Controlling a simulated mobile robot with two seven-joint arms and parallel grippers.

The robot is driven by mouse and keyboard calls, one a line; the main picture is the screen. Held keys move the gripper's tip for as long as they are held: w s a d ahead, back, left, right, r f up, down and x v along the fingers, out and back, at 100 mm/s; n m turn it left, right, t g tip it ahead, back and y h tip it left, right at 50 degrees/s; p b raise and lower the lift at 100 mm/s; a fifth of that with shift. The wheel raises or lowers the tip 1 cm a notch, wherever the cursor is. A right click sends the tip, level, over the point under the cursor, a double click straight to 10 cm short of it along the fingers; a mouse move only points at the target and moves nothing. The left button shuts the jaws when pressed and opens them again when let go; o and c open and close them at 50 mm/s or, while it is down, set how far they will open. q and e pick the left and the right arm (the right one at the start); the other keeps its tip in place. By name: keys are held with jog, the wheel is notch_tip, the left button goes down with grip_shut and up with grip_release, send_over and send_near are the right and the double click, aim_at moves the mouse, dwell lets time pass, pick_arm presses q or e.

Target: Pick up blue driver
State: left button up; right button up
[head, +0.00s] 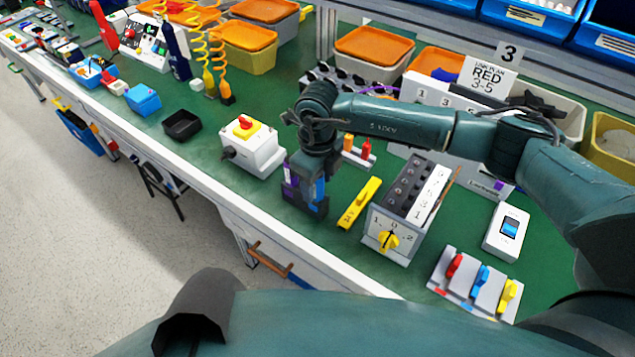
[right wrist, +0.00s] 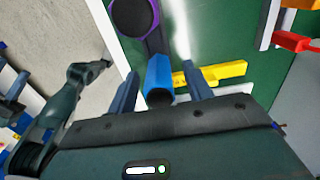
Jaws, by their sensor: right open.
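The blue driver (right wrist: 158,75) shows in the right wrist view as a blue handle with a dark end, lying between the two fingers of my right gripper (right wrist: 161,87). The fingers stand apart on either side of it, with a visible gap on the right. In the head view my right gripper (head: 306,196) points down at the bench, and a strip of blue (head: 319,188) shows at it. The gripper hides most of the driver there.
A purple-rimmed dark round part (right wrist: 133,14) is beside the driver. A yellow key-like block (head: 359,203) lies just right of the gripper. The bench's front edge is close.

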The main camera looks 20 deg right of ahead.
jog(key=shift+f, duration=0.45)
jog(key=shift+c, duration=0.3)
jog(key=shift+r, duration=0.1)
jog(key=c, duration=1)
